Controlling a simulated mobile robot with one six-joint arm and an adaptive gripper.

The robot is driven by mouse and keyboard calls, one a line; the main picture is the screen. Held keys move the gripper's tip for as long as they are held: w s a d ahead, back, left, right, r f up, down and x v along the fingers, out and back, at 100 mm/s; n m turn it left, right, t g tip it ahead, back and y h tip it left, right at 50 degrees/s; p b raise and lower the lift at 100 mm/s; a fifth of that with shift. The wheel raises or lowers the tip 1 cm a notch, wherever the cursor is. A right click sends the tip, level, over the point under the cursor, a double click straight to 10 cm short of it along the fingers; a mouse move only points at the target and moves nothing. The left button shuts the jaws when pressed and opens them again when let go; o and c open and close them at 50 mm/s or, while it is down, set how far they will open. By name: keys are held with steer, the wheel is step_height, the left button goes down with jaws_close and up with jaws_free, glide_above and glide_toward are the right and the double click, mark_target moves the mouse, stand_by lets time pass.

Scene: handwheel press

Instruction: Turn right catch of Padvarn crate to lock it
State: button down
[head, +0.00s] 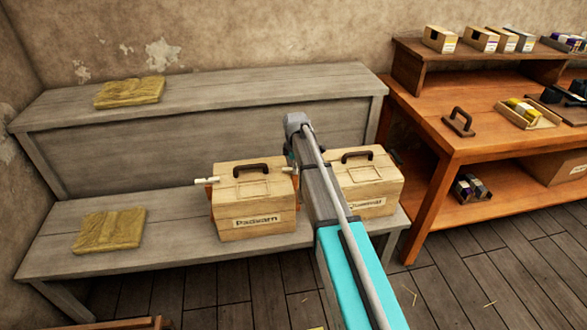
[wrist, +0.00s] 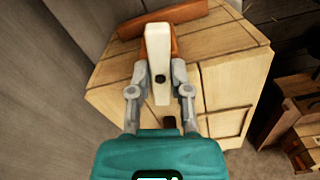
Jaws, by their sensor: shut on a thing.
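The Padvarn crate (head: 253,221) is a pale wooden box with a dark handle and a name label, on the lower grey bench. A cream catch (head: 207,181) sticks out at its left side. My gripper (wrist: 160,65) is shut on another cream catch (wrist: 160,55), one finger on each side. This catch lies lengthwise between the fingers, with a dark pivot spot on it. The wrist view shows wooden crate boards (wrist: 228,70) around the catch, but no label.
A second labelled crate (head: 370,188) stands close to the right of the Padvarn crate, partly behind my arm. Yellowish folded cloths lie on the upper (head: 130,92) and lower (head: 108,231) bench levels. An orange-brown workbench (head: 455,140) stands at the right.

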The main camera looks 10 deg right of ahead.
steer(key=shift+d+n, duration=0.2)
steer(key=shift+n, duration=1.4)
steer(key=c, duration=0.6)
jaws_free()
steer(key=shift+a, duration=0.1)
steer(key=shift+o, duration=0.2)
